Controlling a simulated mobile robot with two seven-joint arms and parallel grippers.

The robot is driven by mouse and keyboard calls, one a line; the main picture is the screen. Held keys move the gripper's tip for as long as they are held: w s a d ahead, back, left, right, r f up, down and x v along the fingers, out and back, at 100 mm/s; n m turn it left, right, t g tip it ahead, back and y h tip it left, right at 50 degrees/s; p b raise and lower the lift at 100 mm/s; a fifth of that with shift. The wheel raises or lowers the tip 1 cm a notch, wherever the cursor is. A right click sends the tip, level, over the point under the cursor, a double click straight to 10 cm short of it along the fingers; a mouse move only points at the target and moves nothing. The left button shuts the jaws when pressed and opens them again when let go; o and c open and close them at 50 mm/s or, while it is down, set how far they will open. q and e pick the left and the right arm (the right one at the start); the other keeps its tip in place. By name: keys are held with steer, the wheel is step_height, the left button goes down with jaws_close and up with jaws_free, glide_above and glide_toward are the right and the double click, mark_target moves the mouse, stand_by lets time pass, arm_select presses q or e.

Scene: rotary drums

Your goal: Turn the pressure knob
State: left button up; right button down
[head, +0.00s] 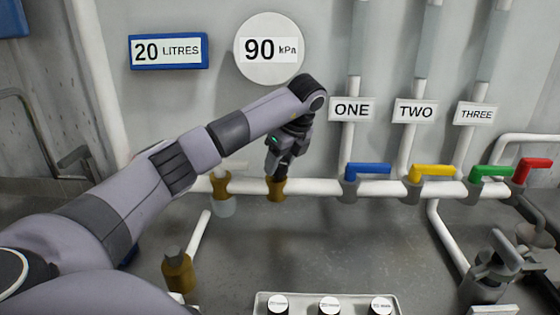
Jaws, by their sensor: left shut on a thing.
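My left gripper (278,174) points down at the top of a brass fitting (277,189) on the white horizontal pipe. It is shut on the pressure knob there, which is mostly hidden by the fingers. A round gauge sign (269,73) on the wall above reads 90 kPa.
Blue (368,168), yellow (432,171), green (491,171) and red (537,165) lever handles line the pipe to the right. Another brass fitting (221,186) is close on the left. A tray (262,303) with three labelled round items stands in front. A blue sign reads 20 LITRES (168,66).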

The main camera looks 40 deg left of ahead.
stand_by(0.3)
arm_select(q)
steer(key=o, duration=1)
steer(key=shift+r, duration=0.1)
steer(key=v, duration=0.7)
